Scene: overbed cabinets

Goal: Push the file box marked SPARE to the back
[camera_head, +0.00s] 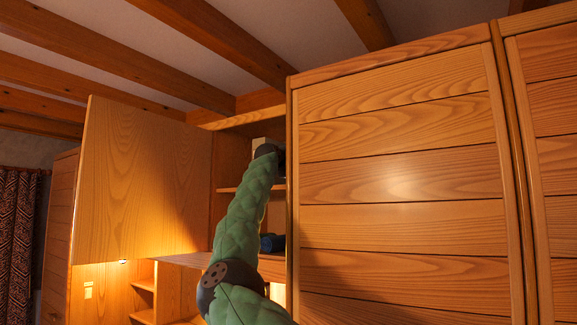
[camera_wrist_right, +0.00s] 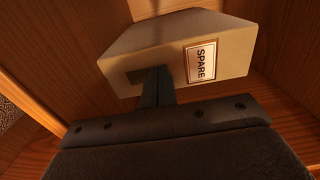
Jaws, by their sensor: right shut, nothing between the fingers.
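The file box (camera_wrist_right: 215,50) is a beige box with a white label reading SPARE, seen in the right wrist view on a wooden shelf inside the cabinet. A small pale part of it seems to show in the head view (camera_head: 258,146), above my right arm. My right gripper (camera_wrist_right: 154,78) is shut and empty, its fingers at the box's front face, left of the label and over a dark handle slot. Whether they touch the box I cannot tell. In the head view the gripper is hidden in the cabinet opening behind my green-sleeved arm. My left gripper is not in view.
The open cabinet door (camera_head: 145,180) stands left of the opening, and a closed panelled door (camera_head: 405,180) stands right of it. A dark blue item (camera_head: 272,242) lies on a lower shelf. Wooden side walls (camera_wrist_right: 60,50) flank the box.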

